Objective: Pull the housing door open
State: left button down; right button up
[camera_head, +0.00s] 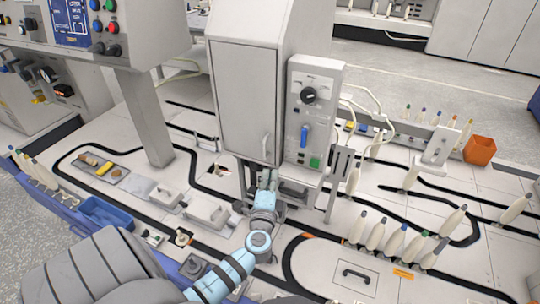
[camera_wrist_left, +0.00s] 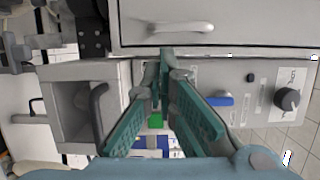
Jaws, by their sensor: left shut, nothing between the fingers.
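The housing (camera_head: 290,20) is a tall grey cabinet in the middle of the head view. Its door (camera_head: 238,95) is a flat grey panel and looks shut. A pale upright handle (camera_head: 265,146) sits low on the door's right side; it also shows as a pale bar (camera_wrist_left: 180,27) at the top of the left wrist view. My left gripper (camera_head: 267,176) is just below the handle in the head view, shut and empty. In the left wrist view its teal fingertips (camera_wrist_left: 165,58) meet beside the handle, apart from it in the picture. My right gripper is out of view.
A control panel (camera_head: 314,110) with a black knob, blue switch and green button stands right of the door. A grey post (camera_head: 145,115) rises at left. Pale bobbins (camera_head: 395,240) stand at right. A blue bin (camera_head: 105,213) sits at left.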

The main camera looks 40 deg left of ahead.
aim_at(275, 152)
pick_arm(q)
jog(key=b+x, duration=0.1)
jog(key=x, duration=0.6)
jog(key=shift+w+a+f, duration=0.15)
jog(key=shift+w+a, duration=0.1)
jog(key=shift+w, duration=0.1)
jog(key=shift+d+f, duration=0.1)
